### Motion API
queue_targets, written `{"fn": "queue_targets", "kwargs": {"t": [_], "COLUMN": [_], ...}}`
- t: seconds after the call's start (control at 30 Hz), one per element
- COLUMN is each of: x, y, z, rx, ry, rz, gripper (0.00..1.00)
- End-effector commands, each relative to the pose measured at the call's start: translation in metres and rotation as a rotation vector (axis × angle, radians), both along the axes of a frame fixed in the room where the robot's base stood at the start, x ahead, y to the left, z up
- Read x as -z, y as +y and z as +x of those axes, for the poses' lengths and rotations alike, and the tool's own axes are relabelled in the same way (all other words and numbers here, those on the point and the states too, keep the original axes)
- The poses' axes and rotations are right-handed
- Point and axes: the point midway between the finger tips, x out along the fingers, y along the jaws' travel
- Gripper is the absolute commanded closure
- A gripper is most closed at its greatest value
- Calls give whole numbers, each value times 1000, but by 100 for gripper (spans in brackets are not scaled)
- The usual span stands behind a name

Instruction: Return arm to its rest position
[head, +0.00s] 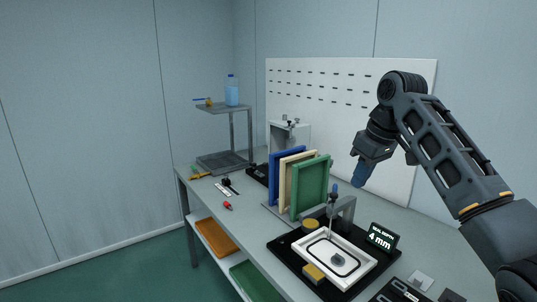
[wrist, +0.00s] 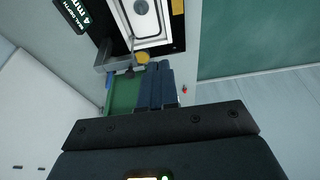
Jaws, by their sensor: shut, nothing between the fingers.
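My gripper (head: 361,174) is at the end of my arm, raised above the table and in front of the white pegboard, pointing down. Its blue fingers are together with nothing between them. In the wrist view the fingers (wrist: 155,84) show at the middle, with the green panel and the fixture beyond them. My gripper is apart from the fixture, to the right of and above the green panel (head: 309,187). The arm comes in from the right edge of the head view, bent at an upper joint.
The table (head: 245,215) holds blue, cream and green panels upright in a rack. A black base with a white framed tray (head: 359,269) and a "4 mm" display (head: 383,237) stands in front. A shelf with a blue bottle (head: 232,90) stands at the back left. The pegboard (head: 340,90) is behind my arm.

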Motion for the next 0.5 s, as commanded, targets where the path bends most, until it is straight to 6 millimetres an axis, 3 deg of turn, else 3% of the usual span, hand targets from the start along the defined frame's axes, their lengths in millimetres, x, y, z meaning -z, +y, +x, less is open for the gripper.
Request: {"fn": "queue_targets", "kwargs": {"t": [0.27,0.5], "x": [43,104], "y": [19,46], "z": [-4,-18], "rx": [16,47], "ry": [-41,-98], "rz": [54,134], "gripper": [100,100]}}
